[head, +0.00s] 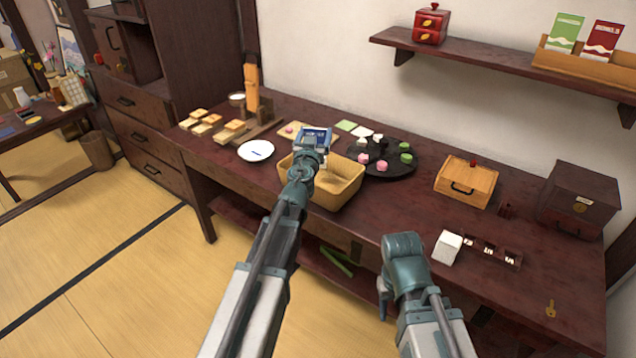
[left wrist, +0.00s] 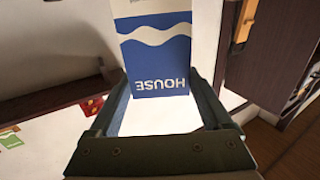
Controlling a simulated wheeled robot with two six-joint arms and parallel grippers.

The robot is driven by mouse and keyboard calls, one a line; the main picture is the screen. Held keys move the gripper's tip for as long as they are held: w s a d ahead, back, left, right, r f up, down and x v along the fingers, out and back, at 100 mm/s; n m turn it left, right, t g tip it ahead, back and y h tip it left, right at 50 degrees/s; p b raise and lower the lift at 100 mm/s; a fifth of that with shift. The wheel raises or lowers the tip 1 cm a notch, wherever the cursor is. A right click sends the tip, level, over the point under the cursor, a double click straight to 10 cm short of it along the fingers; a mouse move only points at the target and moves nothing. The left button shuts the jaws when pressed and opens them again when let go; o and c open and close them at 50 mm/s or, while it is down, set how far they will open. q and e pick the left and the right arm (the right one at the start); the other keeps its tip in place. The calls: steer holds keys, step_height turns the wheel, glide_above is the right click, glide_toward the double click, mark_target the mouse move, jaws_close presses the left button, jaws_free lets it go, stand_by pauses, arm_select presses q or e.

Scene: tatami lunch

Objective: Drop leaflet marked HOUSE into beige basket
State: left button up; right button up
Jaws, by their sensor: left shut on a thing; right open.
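The blue and white leaflet (left wrist: 155,50) marked HOUSE is between the fingers of my left gripper (left wrist: 168,115), which is shut on it. In the left wrist view its lettering appears upside down. In the head view the leaflet (head: 314,134) and my left gripper (head: 312,142) are over the back left part of the beige basket (head: 345,198). The basket stands on the dark red table, and my left arm hides part of it. My right gripper (head: 383,300) is low at the table's front edge, mostly hidden behind its own wrist, holding nothing that I can see.
A black round tray (head: 385,172) with sweets stands right behind the basket, and a white plate (head: 256,151) is to its left. A wooden box (head: 466,183) stands further right. A wall shelf (head: 480,62) holds a rack with green and red leaflets.

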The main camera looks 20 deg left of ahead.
arm_select(q)
steer(key=shift+f, duration=0.1)
arm_select(e)
steer(key=shift+f, duration=0.15)
arm_select(q)
step_height(320, 180, down, 6)
steer(key=b, duration=0.6)
arm_select(e)
step_height(320, 180, down, 6)
steer(key=shift+r, duration=0.15)
arm_select(q)
steer(key=o, duration=1.5)
